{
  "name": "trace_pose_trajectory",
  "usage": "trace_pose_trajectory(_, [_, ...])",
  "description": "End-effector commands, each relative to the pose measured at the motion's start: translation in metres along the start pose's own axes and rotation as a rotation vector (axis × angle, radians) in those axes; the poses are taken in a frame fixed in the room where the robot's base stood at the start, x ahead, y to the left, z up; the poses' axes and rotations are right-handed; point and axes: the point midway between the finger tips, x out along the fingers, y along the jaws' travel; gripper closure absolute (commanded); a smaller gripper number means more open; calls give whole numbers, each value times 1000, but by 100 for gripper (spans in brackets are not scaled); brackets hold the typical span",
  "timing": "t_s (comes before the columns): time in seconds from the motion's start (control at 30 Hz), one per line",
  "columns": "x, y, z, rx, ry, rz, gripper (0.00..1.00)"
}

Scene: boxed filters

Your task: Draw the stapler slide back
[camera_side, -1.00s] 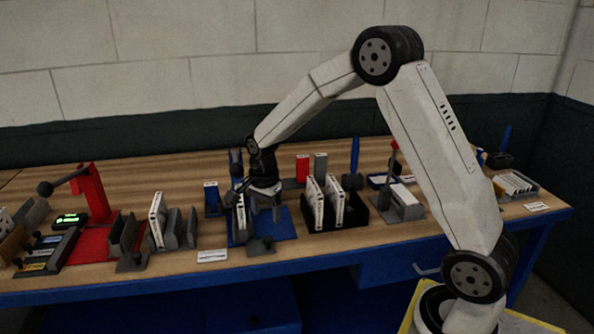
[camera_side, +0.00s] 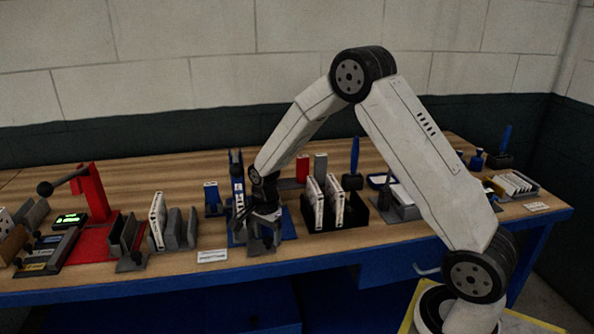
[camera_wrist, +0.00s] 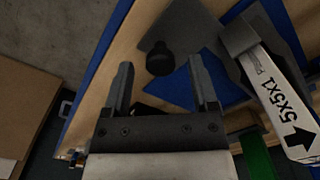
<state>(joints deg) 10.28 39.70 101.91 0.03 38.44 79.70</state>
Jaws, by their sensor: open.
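The stapler slide is a grey plate (camera_wrist: 188,28) with a round black knob (camera_wrist: 160,59), on the front of the blue base (camera_wrist: 238,10) in the wrist view. My gripper (camera_wrist: 161,76) is open and empty. In the wrist view the knob appears between the fingertips, near their ends; I cannot tell whether either finger touches it. In the side view my gripper (camera_side: 263,238) is low over the front of the blue base, and it largely hides the slide and knob. A white filter box (camera_wrist: 284,104) marked 5X5X1 stands beside the right finger.
A black tray (camera_side: 340,226) with white boxes stands to the right in the side view. A grey divided rack (camera_side: 180,232) with a white box and a red lever press (camera_side: 92,192) stand to the left. A white label (camera_side: 212,256) lies near the table's front edge.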

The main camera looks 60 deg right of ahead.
Motion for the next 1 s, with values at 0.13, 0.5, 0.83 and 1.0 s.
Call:
trace_pose_trajectory(0.13, [6, 0, 0, 0, 0, -2, 25])
trace_pose_trajectory(0.5, [6, 0, 0, 0, 0, -2, 60])
trace_pose_trajectory(0.83, [6, 0, 0, 0, 0, -1, 100])
trace_pose_trajectory(1.0, [6, 0, 0, 0, 0, -1, 100])
